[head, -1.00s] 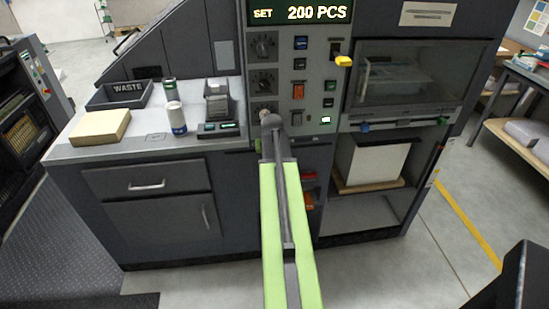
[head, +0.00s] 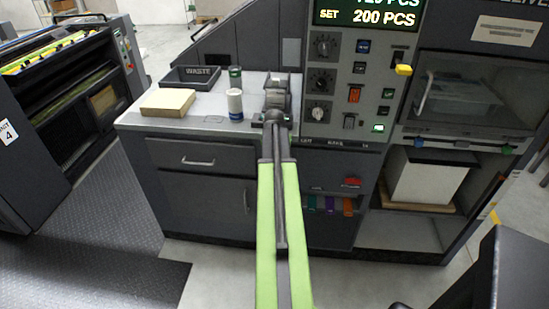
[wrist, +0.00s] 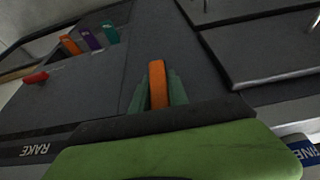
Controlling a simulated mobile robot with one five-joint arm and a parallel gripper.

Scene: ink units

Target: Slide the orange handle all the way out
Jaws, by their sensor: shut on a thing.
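My gripper (wrist: 158,92) is shut on an orange bar-like piece (wrist: 157,82), which stands between its two teal fingers in the wrist view. Another orange handle (wrist: 70,45) sits in a row with a purple one and a teal one at the upper left of that view, apart from my gripper. In the head view this row is low on the machine front, with the orange handle (head: 347,206) at its right end. My arm reaches up the middle there, and its dark end hides the fingers and the held piece.
A red knob (head: 351,183) is just above the handle row. The grey cabinet (head: 205,205) with a drawer stands left of my arm. On its top are a waste tray (head: 190,77), a tan block (head: 168,102) and a white can (head: 234,104). Open floor lies at front left.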

